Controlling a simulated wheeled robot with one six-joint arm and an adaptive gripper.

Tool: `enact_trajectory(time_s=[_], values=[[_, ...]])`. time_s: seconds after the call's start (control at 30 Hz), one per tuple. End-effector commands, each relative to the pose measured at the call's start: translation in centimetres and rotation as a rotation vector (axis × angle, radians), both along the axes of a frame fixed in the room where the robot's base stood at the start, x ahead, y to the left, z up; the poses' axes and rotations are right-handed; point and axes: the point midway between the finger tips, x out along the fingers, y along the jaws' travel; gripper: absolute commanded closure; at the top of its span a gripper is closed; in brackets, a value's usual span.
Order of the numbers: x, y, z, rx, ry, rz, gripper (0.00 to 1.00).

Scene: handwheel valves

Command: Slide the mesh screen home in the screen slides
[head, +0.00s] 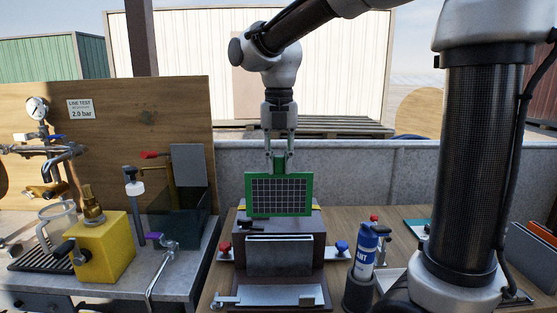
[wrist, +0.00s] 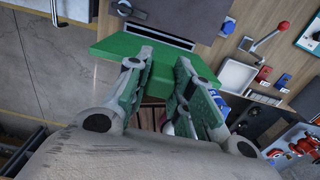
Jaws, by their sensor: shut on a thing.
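The mesh screen (head: 264,194), a dark grid in a green frame, hangs upright from my gripper (head: 280,157) in the head view. My gripper is shut on the tab at its top edge. In the wrist view my gripper (wrist: 162,65) has both fingers against the green frame (wrist: 112,47). The screen's lower edge is in front of or just above the top of a dark brown housing (head: 306,224); contact is not clear. A grey metal pocket on its front (head: 280,257) looks like the screen slides, but I cannot make out the grooves.
A red-handled valve (head: 224,249) and a blue-handled one (head: 342,248) flank the housing. A blue spray can (head: 364,250) stands at right. A yellow block (head: 103,245) and a dark open tank (head: 180,215) are at left. A grey wall (head: 350,175) runs behind.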

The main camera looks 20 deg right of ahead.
Motion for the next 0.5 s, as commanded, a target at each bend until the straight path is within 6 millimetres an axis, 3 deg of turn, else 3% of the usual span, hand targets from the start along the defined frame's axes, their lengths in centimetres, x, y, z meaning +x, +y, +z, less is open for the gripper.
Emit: enact_trajectory(time_s=[0.5], values=[[0.0, 0.0, -4.6, -0.001, 0.001, -0.001, 1.00]])
